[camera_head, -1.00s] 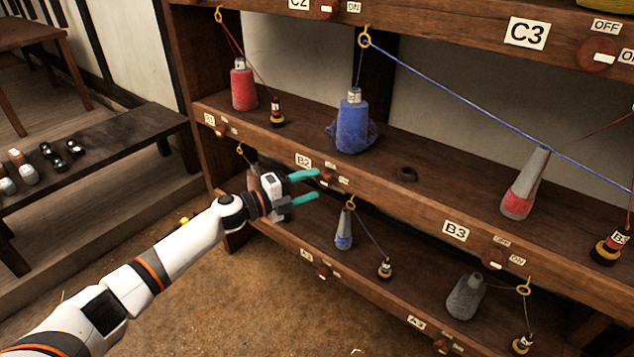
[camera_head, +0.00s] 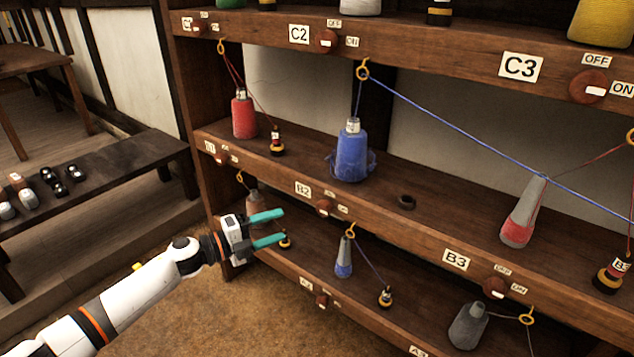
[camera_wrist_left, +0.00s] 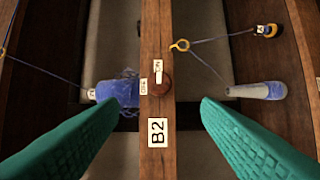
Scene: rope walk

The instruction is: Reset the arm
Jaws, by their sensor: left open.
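My left gripper (camera_head: 268,228) is in the head view, in front of the lower shelf of the wooden rack, left of the B2 label (camera_head: 303,190). Its two teal fingers are apart with nothing between them. In the left wrist view the fingers (camera_wrist_left: 160,125) frame the B2 label and the round red-brown B2 switch (camera_wrist_left: 159,82), both beyond the fingertips. The switch also shows in the head view (camera_head: 324,208). My right gripper is not in view.
The rack holds a red spool (camera_head: 243,116), a blue spool (camera_head: 351,155), a red-grey cone (camera_head: 522,215) and a small blue-grey cone (camera_head: 344,258). A blue cord (camera_head: 455,125) runs across the front. A dark bench (camera_head: 110,170) stands left. The floor (camera_head: 230,315) before the rack is clear.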

